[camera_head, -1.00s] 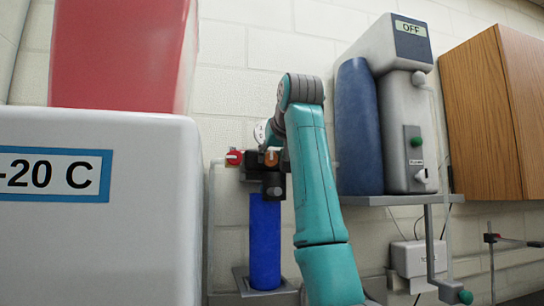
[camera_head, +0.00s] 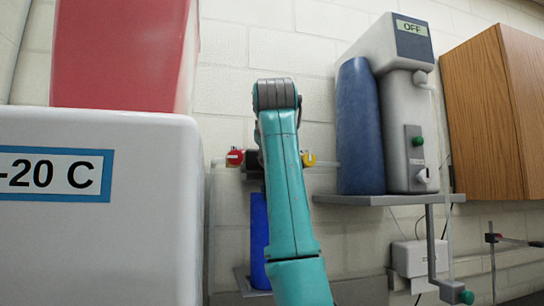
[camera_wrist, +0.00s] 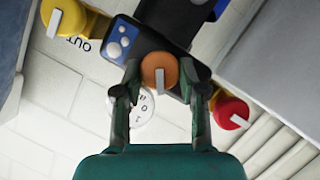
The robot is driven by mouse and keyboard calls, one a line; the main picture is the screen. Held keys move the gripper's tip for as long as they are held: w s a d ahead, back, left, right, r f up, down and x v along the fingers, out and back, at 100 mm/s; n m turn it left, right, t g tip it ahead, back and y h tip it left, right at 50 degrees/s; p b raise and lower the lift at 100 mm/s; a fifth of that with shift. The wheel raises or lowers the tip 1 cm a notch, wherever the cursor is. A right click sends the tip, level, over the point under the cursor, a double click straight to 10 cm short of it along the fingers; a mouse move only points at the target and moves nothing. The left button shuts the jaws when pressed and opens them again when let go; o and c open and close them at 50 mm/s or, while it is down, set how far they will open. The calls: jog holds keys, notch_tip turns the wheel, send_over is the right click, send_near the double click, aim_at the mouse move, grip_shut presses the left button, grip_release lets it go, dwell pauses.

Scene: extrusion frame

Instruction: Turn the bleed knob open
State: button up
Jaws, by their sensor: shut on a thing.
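The orange knob (camera_wrist: 160,70) with a pale pointer bar is at the centre of the wrist view, on a dark valve body (camera_wrist: 140,38). My gripper (camera_wrist: 159,76) has one finger on each side of this knob and is shut on it. No label for the orange knob is readable. A red knob (camera_wrist: 231,112) is to its right and a yellow knob (camera_wrist: 64,18), near the letters "OUT", to its upper left. In the head view, my arm hides the orange knob and gripper, with the red knob (camera_head: 235,157) and yellow knob (camera_head: 308,160) showing either side.
A round white gauge (camera_wrist: 143,105) is close to my left finger. A blue filter housing (camera_head: 258,235) hangs below the valve, partly behind my arm. A large white box (camera_head: 100,240) stands at left. A shelf (camera_head: 375,200) with a grey dispenser (camera_head: 400,130) is at right.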

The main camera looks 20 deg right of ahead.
jog(key=n+t+h, duration=0.1)
jog(key=n, duration=0.2)
jog(key=n+t+h, duration=0.1)
jog(key=n, duration=0.2)
jog(key=n+h, duration=0.1)
jog(key=n, duration=0.2)
jog(key=shift+a+f+t+h, duration=0.2)
jog(key=shift+f+t+h, duration=0.2)
dwell(0.5)
jog(key=o, duration=1.1)
jog(key=shift+v, duration=3.75)
